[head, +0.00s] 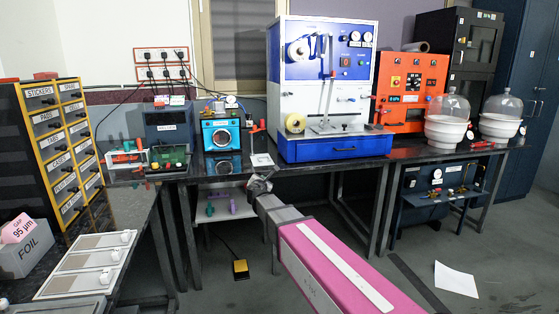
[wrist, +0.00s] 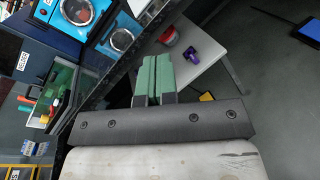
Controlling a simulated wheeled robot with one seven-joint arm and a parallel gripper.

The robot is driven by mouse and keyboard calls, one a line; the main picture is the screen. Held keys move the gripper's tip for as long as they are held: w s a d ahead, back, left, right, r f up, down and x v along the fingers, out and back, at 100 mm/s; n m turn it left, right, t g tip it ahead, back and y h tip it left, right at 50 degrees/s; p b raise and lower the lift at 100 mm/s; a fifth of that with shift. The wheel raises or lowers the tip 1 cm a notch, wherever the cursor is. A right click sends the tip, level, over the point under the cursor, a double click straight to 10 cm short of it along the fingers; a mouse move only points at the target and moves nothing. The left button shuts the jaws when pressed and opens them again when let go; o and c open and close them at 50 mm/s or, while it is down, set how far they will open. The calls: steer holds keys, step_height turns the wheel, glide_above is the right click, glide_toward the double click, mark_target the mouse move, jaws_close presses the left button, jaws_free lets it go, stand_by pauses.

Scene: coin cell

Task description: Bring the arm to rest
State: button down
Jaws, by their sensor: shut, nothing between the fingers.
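My arm, with a long pink link, reaches up from the bottom of the head view. My gripper (head: 260,182) is at its far end, in front of the long dark bench (head: 225,170) and close to its front edge. In the wrist view my gripper (wrist: 157,60) shows two green fingers side by side, shut with nothing between them. Below them in that view is the dark gripper body. It hangs in the air over the floor and a low pale shelf (wrist: 195,75). I cannot tell the exact gap to the bench edge.
The bench carries a light-blue machine (head: 221,135), a tall blue-and-white machine (head: 325,95) and an orange unit (head: 408,90). A yellow foot pedal (head: 240,268) and a white sheet (head: 456,280) lie on the floor. A drawer cabinet (head: 60,140) stands left. Floor right of my arm is mostly clear.

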steer(key=s+d+f+m+g+h, duration=0.1)
steer(key=s+d+f+m+g, duration=0.15)
steer(key=d+f+m, duration=0.35)
steer(key=s+d+f+m+g+h, duration=0.2)
steer(key=s+d+m, duration=0.2)
steer(key=d, duration=0.3)
steer(key=s+d+f+m+g+h, duration=0.1)
steer(key=s+d+f+m+g, duration=0.3)
steer(key=d, duration=0.3)
steer(key=s+d+f+m+g+y, duration=0.1)
steer(key=s+d+f+m+g, duration=0.1)
steer(key=s+f+m, duration=0.2)
steer(key=s+d+f+m+g+y, duration=0.2)
steer(key=s+m, duration=0.4)
steer(key=s, duration=0.3)
steer(key=s+d+f+m+g+y, duration=0.1)
steer(key=s+d+f+m+g, duration=0.1)
steer(key=s+f+m+g, duration=0.2)
steer(key=s+f+m, duration=0.1)
steer(key=s, duration=0.2)
steer(key=shift+d+f+y, duration=0.35)
steer(key=shift+f+y, duration=0.05)
